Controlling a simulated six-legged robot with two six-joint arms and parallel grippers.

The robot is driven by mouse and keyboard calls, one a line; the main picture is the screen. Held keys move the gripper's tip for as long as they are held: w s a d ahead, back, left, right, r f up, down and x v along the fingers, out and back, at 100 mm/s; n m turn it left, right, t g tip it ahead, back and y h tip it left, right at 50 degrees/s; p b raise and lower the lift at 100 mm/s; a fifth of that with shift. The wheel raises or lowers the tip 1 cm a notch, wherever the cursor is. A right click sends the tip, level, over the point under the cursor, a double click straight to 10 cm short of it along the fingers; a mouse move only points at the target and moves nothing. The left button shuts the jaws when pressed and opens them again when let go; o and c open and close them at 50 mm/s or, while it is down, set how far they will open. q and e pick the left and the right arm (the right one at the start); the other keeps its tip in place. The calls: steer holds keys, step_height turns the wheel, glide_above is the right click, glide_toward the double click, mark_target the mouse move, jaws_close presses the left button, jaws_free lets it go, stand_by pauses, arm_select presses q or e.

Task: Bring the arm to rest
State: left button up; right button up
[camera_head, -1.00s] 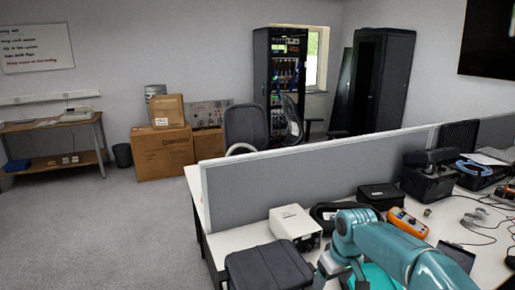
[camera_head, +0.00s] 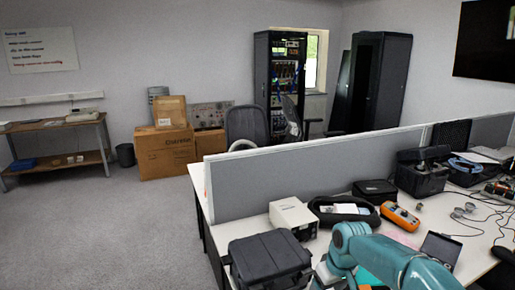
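My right arm (camera_head: 392,259) is teal and comes in from the lower right over the desk. It bends at a rounded joint and runs down to the bottom edge beside a black case (camera_head: 270,262). The end of this arm is small and partly cut off, so I cannot tell whether its gripper is open or shut, or whether it holds anything. My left arm and gripper are not in view.
On the desk are a white box-shaped device (camera_head: 293,217), a black coil or pouch (camera_head: 342,210), an orange meter (camera_head: 400,216), an open black case (camera_head: 421,172) and loose cables. A grey divider (camera_head: 300,174) runs behind. Open carpet (camera_head: 110,225) lies left.

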steer(key=s+a+f+m+g+y, duration=0.1)
steer(key=s+a+f, duration=0.1)
steer(key=s+f, duration=0.55)
steer(key=s+a+f+m+y, duration=0.1)
steer(key=s+a+f, duration=0.25)
steer(key=f, duration=0.65)
steer(key=s+f+m, duration=0.2)
steer(key=s+f, duration=0.1)
steer(key=s, duration=0.7)
steer(key=s+f+m, duration=0.2)
steer(key=s+f, duration=0.2)
steer(key=s, duration=0.7)
steer(key=shift+a+g+y, duration=0.3)
steer(key=shift+a+y, duration=0.1)
steer(key=shift+a, duration=0.05)
